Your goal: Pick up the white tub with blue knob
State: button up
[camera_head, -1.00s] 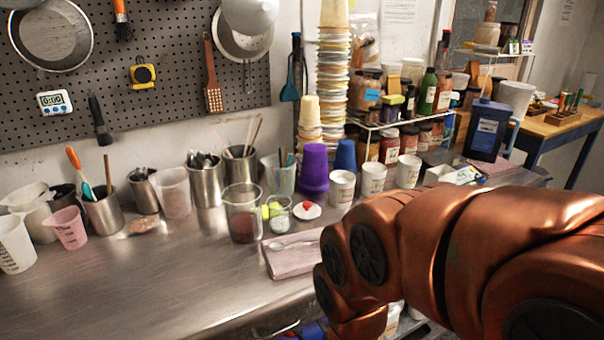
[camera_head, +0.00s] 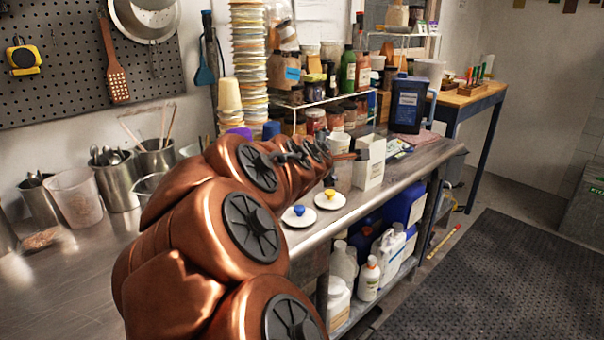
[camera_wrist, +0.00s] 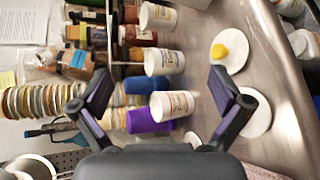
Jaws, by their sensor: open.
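A white round piece with a blue knob (camera_head: 298,213) lies at the front edge of the steel counter in the head view. A similar one with a yellow knob (camera_head: 330,199) is just behind it; it also shows in the wrist view (camera_wrist: 225,50). In the wrist view another white disc (camera_wrist: 257,115) is partly covered by a finger, and its knob is hidden. Several white labelled tubs stand nearby, one (camera_wrist: 171,105) appearing between the fingers. My gripper (camera_wrist: 162,88) is open and holds nothing, above the counter. In the head view my arm partly hides it.
A white carton (camera_head: 370,163) stands right of my gripper. Behind are a purple container (camera_wrist: 150,121), stacked cups (camera_head: 248,70) and a jar rack. Steel containers (camera_head: 117,180) stand left. Bottles (camera_head: 368,279) fill the shelf below the counter. Open floor (camera_head: 500,275) lies to the right.

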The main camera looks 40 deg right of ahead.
jog(key=w+d+n+t+h+b, duration=0.2)
jog(key=w+d+n+t+b, duration=0.2)
jog(key=w+d+n, duration=0.4)
jog(key=w+f+n+t+y+b, duration=0.1)
jog(key=w+f+n, duration=0.1)
jog(key=f+n, duration=0.1)
jog(key=w+f+n+t+y+b, duration=0.1)
jog(key=f+n+t+y, duration=0.1)
jog(key=f+n, duration=0.2)
jog(key=w+f+n+t+y+b, duration=0.1)
jog(key=w+f+n+y, duration=0.1)
jog(key=n, duration=0.4)
jog(key=shift+w+d+f+t+b, duration=0.15)
jog(key=shift+w+f, duration=0.05)
jog(key=shift+f, duration=0.2)
jog(key=shift+w+d+f+t+b, duration=0.15)
jog(key=shift+f, duration=0.25)
jog(key=shift+x, duration=2.6)
jog(key=shift+w+d+r, duration=0.15)
jog(key=shift+w+d, duration=0.05)
jog(key=shift+w, duration=0.25)
jog(key=shift+w+d+p, duration=0.3)
jog(key=shift+w+d, duration=0.1)
jog(key=shift+w, duration=0.1)
jog(key=shift+w+d+r, duration=0.15)
jog(key=shift+w+d, duration=0.15)
jog(key=shift+w, duration=0.35)
jog(key=shift+x, duration=1.4)
